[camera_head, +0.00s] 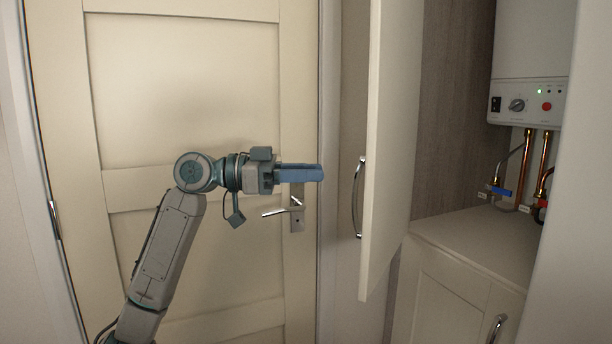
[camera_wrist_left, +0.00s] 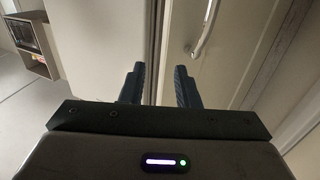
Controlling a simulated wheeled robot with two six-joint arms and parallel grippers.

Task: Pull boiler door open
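The boiler door (camera_head: 391,140) is a tall cream door, seen standing open, with the boiler (camera_head: 532,55) visible to its right. Its curved metal handle (camera_head: 358,197) is on the door's left face. My left gripper (camera_head: 319,173) is to the left of the handle and apart from it, pointing right. In the left wrist view my left gripper (camera_wrist_left: 160,72) has its two dark fingers apart with nothing between them. The handle (camera_wrist_left: 206,30) shows there ahead and right of the fingers. My right gripper is in neither view.
A closed panelled door (camera_head: 190,90) with a lever handle (camera_head: 296,208) stands behind my left arm. Below the boiler are pipes (camera_head: 527,165) and a low cabinet (camera_head: 440,285). The left wrist view shows a wall shelf (camera_wrist_left: 32,42) and open floor at left.

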